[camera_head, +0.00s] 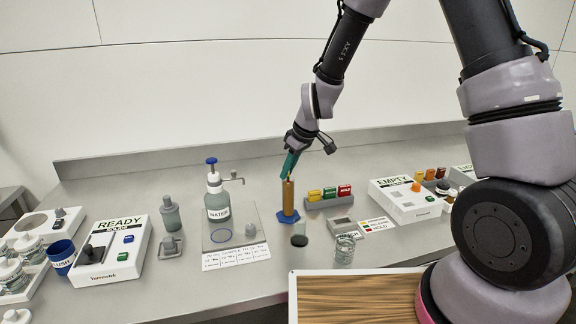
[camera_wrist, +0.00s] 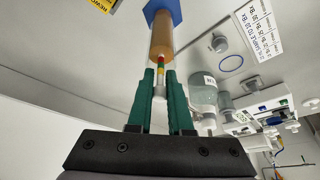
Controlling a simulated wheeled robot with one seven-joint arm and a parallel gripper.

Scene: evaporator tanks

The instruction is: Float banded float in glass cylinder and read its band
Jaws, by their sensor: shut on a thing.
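The glass cylinder (camera_head: 288,197) holds amber liquid and stands upright on a blue foot (camera_head: 288,217) near the middle of the bench. My gripper (camera_head: 290,165), with green fingers, is just above its mouth. In the wrist view my gripper (camera_wrist: 161,92) is shut on the pale stem of the banded float (camera_wrist: 161,68). Green, red and yellow bands show beyond the fingertips. The float lines up with the cylinder (camera_wrist: 162,40), at its mouth. I cannot tell how deep its far end sits in the liquid.
A water pump bottle (camera_head: 217,200) stands left of the cylinder, with a printed strip (camera_head: 236,257) in front. Red, yellow and green blocks (camera_head: 329,194) sit in a rack to the right. A glass beaker (camera_head: 345,248) and a dark-bottomed vessel (camera_head: 299,236) stand close in front.

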